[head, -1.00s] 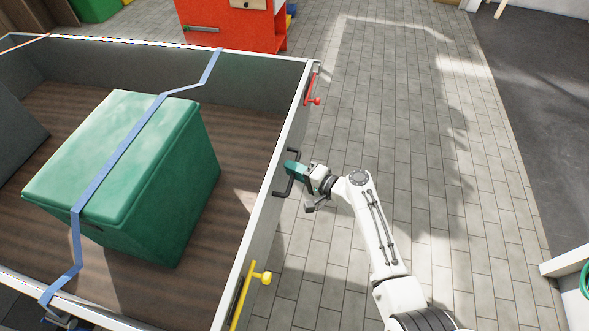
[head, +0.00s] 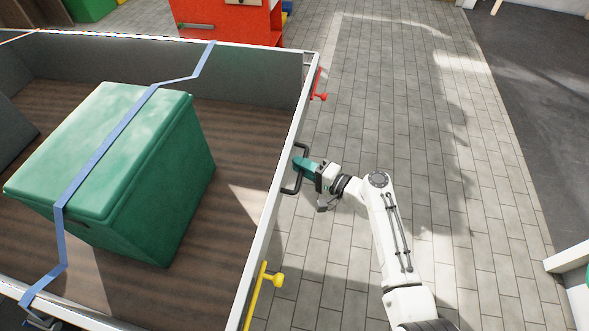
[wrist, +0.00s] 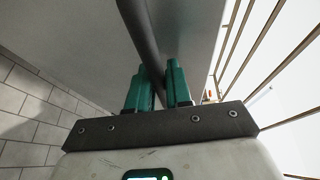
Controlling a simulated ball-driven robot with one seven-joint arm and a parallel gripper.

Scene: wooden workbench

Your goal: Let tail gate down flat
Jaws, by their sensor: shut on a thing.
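The tail gate (head: 262,232) is the grey panel with a pale rim at the right end of the cargo bed. It stands nearly upright, with its top seeming to lean slightly outward at the far corner. My gripper (head: 303,164) is shut on the gate's black handle (head: 287,190), at the middle of its outer side. In the wrist view, the green fingers (wrist: 158,82) sit on both sides of the dark handle bar (wrist: 139,28). A red latch (head: 318,88) is at the gate's far end, and a yellow latch (head: 265,287) at its near end.
A green box (head: 115,150) under a blue strap (head: 105,148) stands in the bed, clear of the gate. A red cabinet (head: 228,22) stands beyond the bed. The paved floor (head: 400,110) right of the gate is open around my arm.

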